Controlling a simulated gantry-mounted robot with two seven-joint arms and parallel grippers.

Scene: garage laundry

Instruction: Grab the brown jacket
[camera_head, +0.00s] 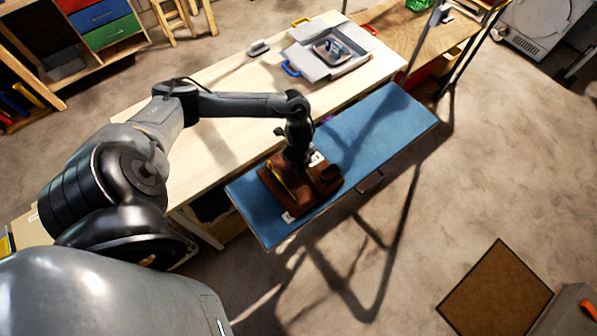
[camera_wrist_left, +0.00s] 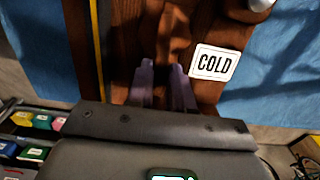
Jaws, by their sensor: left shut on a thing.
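The brown jacket (camera_head: 305,195) lies folded on the near-left part of a blue surface (camera_head: 385,130). It carries a yellow strip and white labels. My left gripper (camera_head: 297,166) points down onto it from above. In the left wrist view, the brown cloth (camera_wrist_left: 115,45) fills the top middle, with a white "COLD" label (camera_wrist_left: 215,63). The purple fingers of my left gripper (camera_wrist_left: 163,72) are close together on a fold of the cloth, shut on it. The exact grip between the fingertips is partly hidden. My right gripper is not in view.
A pale wooden table (camera_head: 225,140) runs behind the blue surface. It bears an open grey box (camera_head: 345,68) and a small grey item (camera_head: 258,47). A brown mat (camera_head: 495,292) lies on the open floor at right. Shelves with coloured drawers (camera_head: 112,32) stand back left.

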